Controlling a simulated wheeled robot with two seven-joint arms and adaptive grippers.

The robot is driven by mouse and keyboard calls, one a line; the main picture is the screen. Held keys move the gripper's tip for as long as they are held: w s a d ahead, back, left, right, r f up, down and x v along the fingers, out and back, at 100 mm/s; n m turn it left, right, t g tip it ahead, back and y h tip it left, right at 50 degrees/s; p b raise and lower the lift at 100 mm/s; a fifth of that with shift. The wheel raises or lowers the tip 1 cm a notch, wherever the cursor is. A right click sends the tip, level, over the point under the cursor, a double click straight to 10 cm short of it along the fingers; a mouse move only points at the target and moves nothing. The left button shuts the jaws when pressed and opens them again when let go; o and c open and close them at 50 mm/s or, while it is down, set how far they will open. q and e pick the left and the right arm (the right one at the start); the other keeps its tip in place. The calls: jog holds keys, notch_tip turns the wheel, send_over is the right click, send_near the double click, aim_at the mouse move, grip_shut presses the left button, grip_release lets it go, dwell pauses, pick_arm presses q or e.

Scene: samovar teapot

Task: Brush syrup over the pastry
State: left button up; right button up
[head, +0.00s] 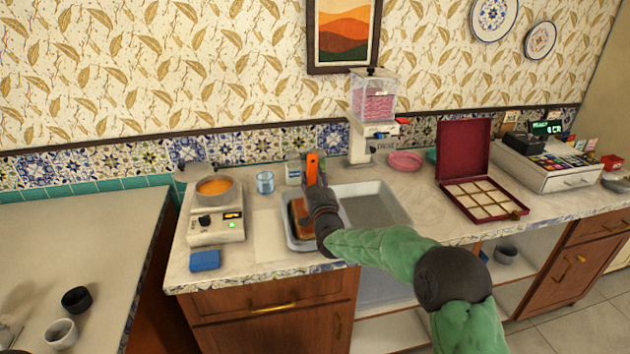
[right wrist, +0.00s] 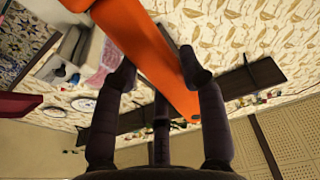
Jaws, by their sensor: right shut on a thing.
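My right gripper (head: 318,200) is shut on an orange-handled brush (head: 312,166); the handle also shows in the right wrist view (right wrist: 150,45), crossing between the fingers of the right gripper (right wrist: 160,85). In the head view the handle stands up above the gripper, and the bristle end is hidden. Below and partly behind the gripper is a brown pastry (head: 297,211) in a grey metal tray (head: 290,240). I cannot tell whether the brush touches it. A pan of orange syrup (head: 214,187) sits on a white heater (head: 215,226) to the left. My left gripper is not in view.
A blue sponge (head: 205,260) lies at the counter's front left. A glass (head: 265,182) and a jar (head: 293,172) stand behind the tray. A dispenser (head: 372,110), an open red box (head: 465,150) and a cash register (head: 550,160) stand to the right.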

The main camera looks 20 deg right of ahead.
jog(key=shift+f+x, duration=0.6)
jog(key=shift+x, duration=2.55)
jog(key=shift+s, duration=8.7)
jog(key=f+x, duration=0.3)
jog(key=x, duration=1.3)
jog(key=shift+w, duration=0.75)
